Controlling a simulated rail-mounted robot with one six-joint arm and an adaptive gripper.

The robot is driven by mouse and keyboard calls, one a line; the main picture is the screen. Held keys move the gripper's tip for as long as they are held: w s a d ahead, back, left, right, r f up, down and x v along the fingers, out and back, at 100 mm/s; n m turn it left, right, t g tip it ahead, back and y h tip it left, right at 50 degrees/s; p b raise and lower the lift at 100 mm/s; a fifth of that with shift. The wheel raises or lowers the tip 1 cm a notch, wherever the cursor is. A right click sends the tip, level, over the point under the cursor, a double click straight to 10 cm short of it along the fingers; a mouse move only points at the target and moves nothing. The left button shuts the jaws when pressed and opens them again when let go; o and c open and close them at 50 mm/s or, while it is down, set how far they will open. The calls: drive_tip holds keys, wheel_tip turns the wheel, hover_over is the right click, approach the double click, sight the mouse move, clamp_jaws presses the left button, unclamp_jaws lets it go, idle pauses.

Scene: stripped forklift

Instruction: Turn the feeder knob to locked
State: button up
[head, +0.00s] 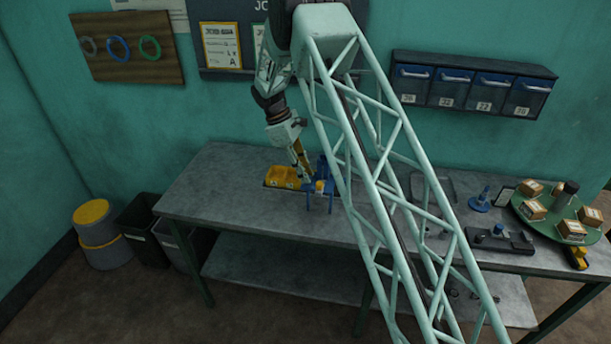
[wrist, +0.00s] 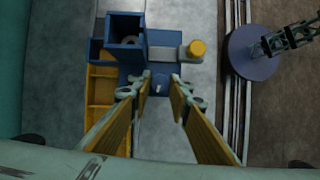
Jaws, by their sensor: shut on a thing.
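The blue feeder (head: 325,170) stands on the grey workbench, partly hidden behind my arm. In the wrist view its square open hopper (wrist: 124,30) is at the upper left. The small blue feeder knob (wrist: 160,87) with a white mark lies between my fingertips, and its edges are partly hidden by them. My gripper (wrist: 161,80) is shut on the knob; its two yellow-faced fingers reach it from either side. In the head view my gripper (head: 305,176) points down at the feeder. I cannot read a locked mark.
Yellow bins (wrist: 103,90) stand left of the knob. A yellow-capped post (wrist: 196,48) rises to its upper right. The workbench (head: 225,190) is bare at left. A green turntable (head: 560,225) with several small boxes is at far right. Blue drawers (head: 475,88) hang on the wall.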

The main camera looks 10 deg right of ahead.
drive_tip(key=m, duration=0.2)
drive_tip(key=m+g+y+b, duration=0.1)
drive_tip(key=m, duration=0.2)
drive_tip(key=shift+w+d+m+y, duration=0.15)
drive_tip(key=shift+w+m+y, duration=0.05)
drive_tip(key=shift+m+y, duration=0.1)
drive_tip(key=m, duration=0.2)
drive_tip(key=m+g+y, duration=0.1)
drive_tip(key=m, duration=0.1)
drive_tip(key=shift+d+m+y+b, duration=0.1)
drive_tip(key=shift+m+y+b, duration=0.2)
drive_tip(key=shift+b, duration=0.05)
drive_tip(key=o, duration=0.9)
drive_tip(key=shift+c, duration=0.2)
drive_tip(key=shift+v, duration=4)
